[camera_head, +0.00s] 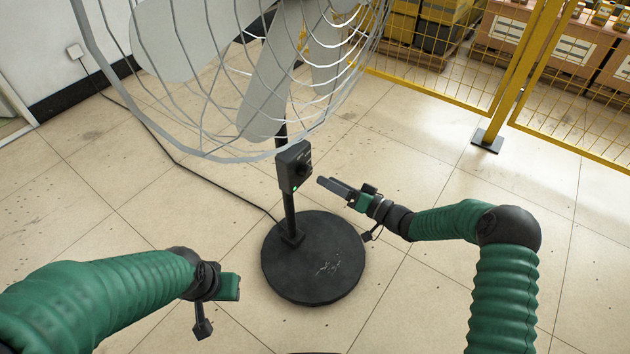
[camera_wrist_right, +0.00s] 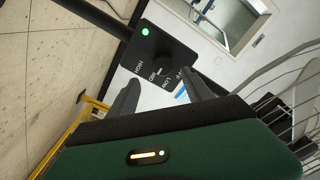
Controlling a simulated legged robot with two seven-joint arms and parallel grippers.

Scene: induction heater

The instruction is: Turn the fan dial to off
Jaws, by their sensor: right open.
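The fan's black control box (camera_head: 292,167) is on the stand below the cage, with a dark dial (camera_head: 303,171) on its face and a small lit green light. In the right wrist view the box (camera_wrist_right: 158,42) shows the lit green light (camera_wrist_right: 145,31) and the labels HIGH, MED, LOW and OFF around the dial (camera_wrist_right: 163,65). I cannot read its setting surely. My right gripper (camera_head: 322,182) is open, just right of the box. In the wrist view its fingers (camera_wrist_right: 160,78) are apart in front of the dial; contact is unclear. My left gripper (camera_head: 229,287) is low at left, its fingers unclear.
The large fan cage (camera_head: 235,75) overhangs the box. The round black base (camera_head: 313,262) stands on the tiled floor, with a cable (camera_head: 180,160) running to the wall. A yellow mesh fence (camera_head: 510,85) and boxes stand at the back right.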

